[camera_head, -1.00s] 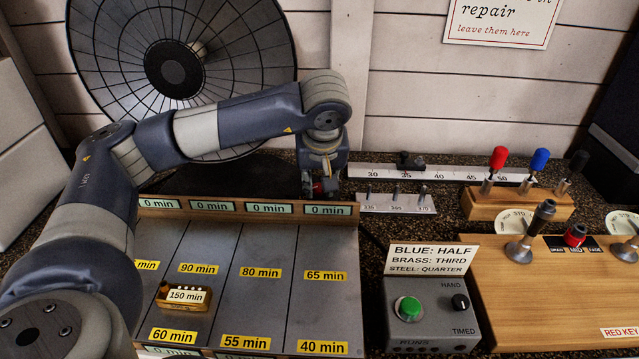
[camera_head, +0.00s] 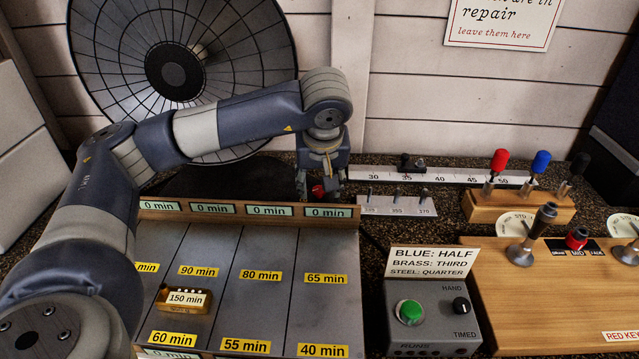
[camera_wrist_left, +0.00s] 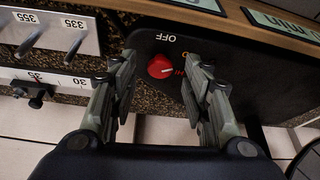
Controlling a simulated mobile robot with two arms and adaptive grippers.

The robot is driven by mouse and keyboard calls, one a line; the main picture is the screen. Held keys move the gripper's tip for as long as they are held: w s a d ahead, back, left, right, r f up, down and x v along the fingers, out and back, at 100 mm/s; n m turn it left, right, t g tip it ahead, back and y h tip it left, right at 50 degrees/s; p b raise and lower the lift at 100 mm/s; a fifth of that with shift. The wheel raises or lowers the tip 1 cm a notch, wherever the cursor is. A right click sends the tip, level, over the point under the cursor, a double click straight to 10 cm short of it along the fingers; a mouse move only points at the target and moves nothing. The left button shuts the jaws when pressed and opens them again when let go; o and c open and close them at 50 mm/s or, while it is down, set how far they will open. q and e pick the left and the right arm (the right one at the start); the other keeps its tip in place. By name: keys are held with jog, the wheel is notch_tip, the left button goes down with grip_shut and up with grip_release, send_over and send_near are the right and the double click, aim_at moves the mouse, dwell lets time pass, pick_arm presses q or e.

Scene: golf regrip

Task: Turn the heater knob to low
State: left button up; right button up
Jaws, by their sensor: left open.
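The heater knob is a small red knob; it shows in the left wrist view (camera_wrist_left: 160,66) on a black panel (camera_wrist_left: 150,42). Upside-down, OFF is printed on the panel near the knob, with orange-red HI to its right. A yellow mark is partly hidden by a finger. A pale line on the knob seems to point toward the HI side. In the head view, the red knob (camera_head: 318,191) shows low between the fingers of my left gripper (camera_head: 320,184). That gripper is open, its fingers either side of the knob, with no clear contact. My right gripper is out of view.
A round mesh heater dish (camera_head: 180,65) stands behind my left arm. A wooden-edged board with minute displays (camera_head: 268,210) lies in front of the knob. A numbered rail (camera_head: 440,176) and a pegged plate (camera_head: 397,206) are to the right.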

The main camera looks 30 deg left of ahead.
pick_arm(q)
jog(key=v, duration=1.1)
